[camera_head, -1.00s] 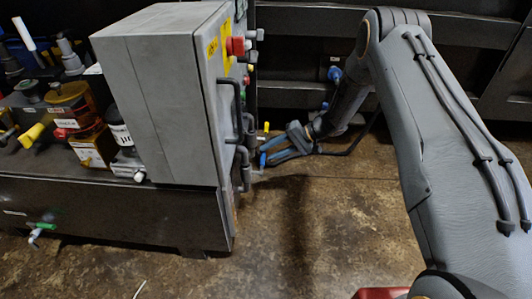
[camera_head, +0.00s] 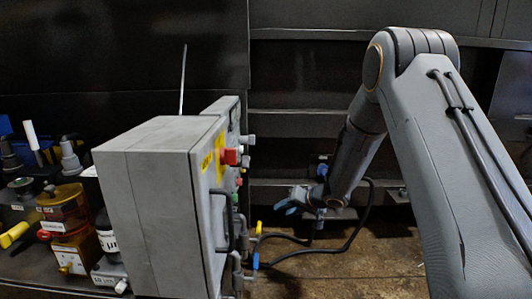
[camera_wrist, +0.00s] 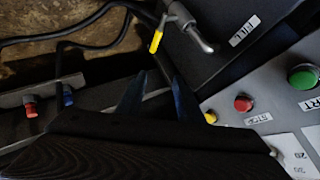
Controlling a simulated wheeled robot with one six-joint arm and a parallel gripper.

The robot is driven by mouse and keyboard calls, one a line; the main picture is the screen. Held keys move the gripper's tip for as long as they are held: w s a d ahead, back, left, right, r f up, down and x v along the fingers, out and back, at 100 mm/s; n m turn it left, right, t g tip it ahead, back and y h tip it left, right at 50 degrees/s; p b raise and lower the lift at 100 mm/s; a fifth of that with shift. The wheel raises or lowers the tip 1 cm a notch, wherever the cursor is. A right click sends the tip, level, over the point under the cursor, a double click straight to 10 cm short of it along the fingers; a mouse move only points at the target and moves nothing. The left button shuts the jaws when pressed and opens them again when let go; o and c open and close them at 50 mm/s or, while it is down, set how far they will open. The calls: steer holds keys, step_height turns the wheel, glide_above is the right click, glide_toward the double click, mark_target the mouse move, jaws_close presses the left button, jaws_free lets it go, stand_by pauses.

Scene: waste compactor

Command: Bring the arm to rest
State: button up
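My gripper (camera_head: 298,202) is in front of the dark machine, right of the grey control box in the head view. My arm bends down to it from the upper right. In the wrist view its two dark fingers (camera_wrist: 156,75) stand apart with nothing between them, so it is open and empty. The control box (camera_head: 145,205) has a red knob (camera_head: 230,157) on its right face. The wrist view shows a green button (camera_wrist: 304,77), a red button (camera_wrist: 243,103) and a yellow button (camera_wrist: 210,117) on a grey panel, right of the fingers.
A yellow-handled lever (camera_wrist: 156,42) lies beyond the fingers in the wrist view. A black cable (camera_head: 358,235) loops below my gripper. An amber container (camera_head: 66,207) and other fittings stand left of the box. Bare floor (camera_head: 390,262) shows below my arm.

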steer(key=s+d+r+h, duration=0.3)
steer(key=s+d+r, duration=0.1)
steer(key=s+d, duration=0.25)
steer(key=s+d+r+h, duration=0.3)
steer(key=s+d+r, duration=0.15)
steer(key=s, duration=0.25)
steer(key=s+d+g, duration=0.1)
steer(key=s+g, duration=0.4)
steer(key=s, duration=1.9)
steer(key=s+a+r+n+g, duration=0.1)
steer(key=s+a+r+n, duration=0.15)
steer(key=s+a, duration=0.35)
steer(key=s+a+r+n+g+y, duration=0.1)
steer(key=s+a+r+n, duration=0.2)
steer(key=a, duration=0.5)
steer(key=s+a+r+n+g, duration=0.1)
steer(key=s+a+r, duration=0.1)
steer(key=s+a, duration=0.4)
steer(key=d+r+m+p, duration=0.3)
steer(key=d+r+p, duration=0.7)
steer(key=p, duration=0.7)
steer(key=d+r+m+h+p, duration=0.1)
steer(key=d+r+m+p, duration=0.2)
steer(key=d+r+p, duration=0.7)
step_height(320, 180, up, 6)
steer(key=p, duration=0.7)
steer(key=shift+w+h+p, duration=0.3)
steer(key=shift+w, duration=0.1)
